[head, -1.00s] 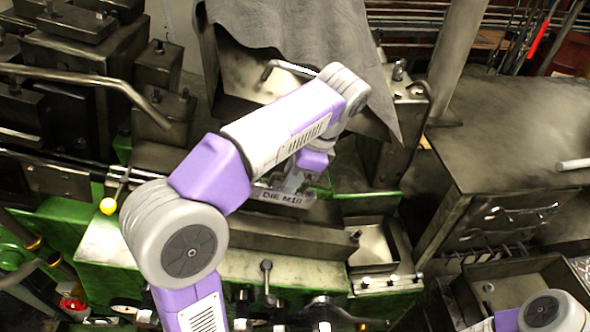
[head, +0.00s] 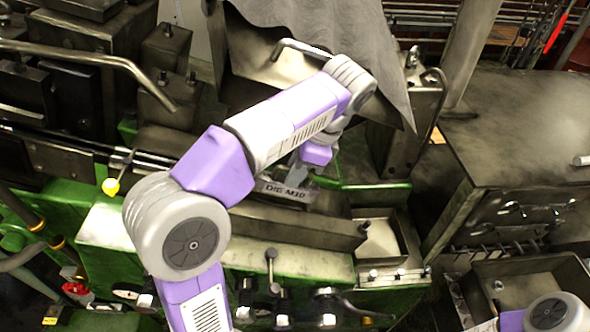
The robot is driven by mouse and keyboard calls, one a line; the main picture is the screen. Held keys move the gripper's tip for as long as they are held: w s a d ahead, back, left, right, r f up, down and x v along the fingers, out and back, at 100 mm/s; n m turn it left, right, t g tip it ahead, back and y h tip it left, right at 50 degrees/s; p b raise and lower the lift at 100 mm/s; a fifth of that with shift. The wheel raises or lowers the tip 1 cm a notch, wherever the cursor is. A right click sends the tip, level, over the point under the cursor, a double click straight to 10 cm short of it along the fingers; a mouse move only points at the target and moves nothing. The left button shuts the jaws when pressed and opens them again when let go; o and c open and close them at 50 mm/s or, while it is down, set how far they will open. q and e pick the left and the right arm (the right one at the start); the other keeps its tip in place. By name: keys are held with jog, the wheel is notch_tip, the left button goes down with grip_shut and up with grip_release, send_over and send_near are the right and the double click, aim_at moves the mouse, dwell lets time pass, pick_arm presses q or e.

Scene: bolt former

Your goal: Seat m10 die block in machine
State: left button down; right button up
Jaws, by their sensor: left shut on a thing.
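The M10 die block (head: 284,191) is a grey metal block with "DIE M10" lettered on its front. It sits over the middle of the green machine (head: 310,262), just behind a long dark metal bar. My left gripper (head: 303,172) is shut on the die block from above, partly hidden behind my own purple and white arm. I cannot tell whether the block touches the machine under it. My right gripper is out of the picture; only part of my right arm shows at the lower right.
A grey cloth (head: 325,35) hangs over a metal chute behind my arm. A small open tray (head: 382,240) sits right of the bar. A dark metal table (head: 520,125) and an open bin (head: 520,285) stand at the right.

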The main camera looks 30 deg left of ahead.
aim_at(282, 193)
pick_arm(q)
jog(key=shift+s+a+f, duration=0.1)
jog(key=shift+a+f, duration=0.1)
jog(key=shift+f, duration=0.15)
dwell(0.3)
dwell(0.8)
jog(key=shift+b+x, duration=1.15)
jog(key=shift+x, duration=1.05)
dwell(1.1)
jog(key=shift+x, duration=0.9)
dwell(0.7)
jog(key=c, duration=1)
grip_release()
jog(key=shift+o, duration=0.3)
jog(key=o, duration=0.5)
jog(key=shift+f, duration=0.1)
